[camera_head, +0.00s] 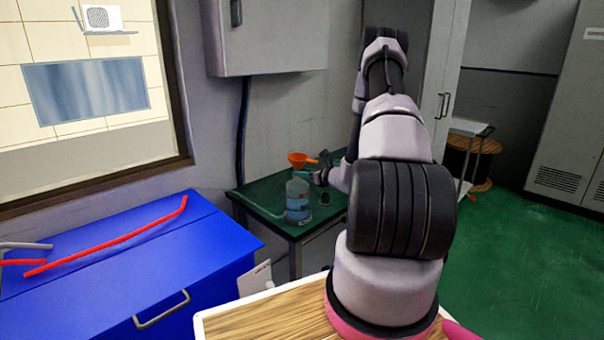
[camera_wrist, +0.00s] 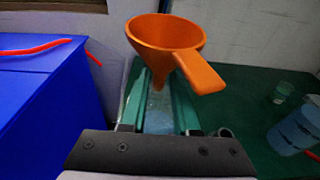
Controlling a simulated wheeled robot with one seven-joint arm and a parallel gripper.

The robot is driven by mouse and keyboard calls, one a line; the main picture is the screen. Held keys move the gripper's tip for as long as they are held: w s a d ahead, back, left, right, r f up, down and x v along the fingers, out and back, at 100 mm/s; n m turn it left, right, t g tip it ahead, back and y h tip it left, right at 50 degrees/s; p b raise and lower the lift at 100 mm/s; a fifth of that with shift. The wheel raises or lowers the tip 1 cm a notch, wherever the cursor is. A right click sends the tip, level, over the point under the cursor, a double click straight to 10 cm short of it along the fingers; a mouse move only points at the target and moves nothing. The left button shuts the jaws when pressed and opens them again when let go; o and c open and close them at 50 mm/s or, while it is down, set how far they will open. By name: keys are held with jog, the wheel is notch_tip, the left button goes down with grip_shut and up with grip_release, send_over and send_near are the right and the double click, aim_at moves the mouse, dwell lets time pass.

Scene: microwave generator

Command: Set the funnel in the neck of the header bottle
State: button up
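I see no clear grip on the funnel.
A dark cup (camera_head: 324,199) stands right of the bottle. A blue cabinet (camera_head: 110,275) with red tubes is at left. A grey wall box (camera_head: 268,38) hangs above.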

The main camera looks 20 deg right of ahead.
jog(key=v, duration=1)
jog(key=shift+s, duration=0.35)
jog(key=shift+d, duration=0.15)
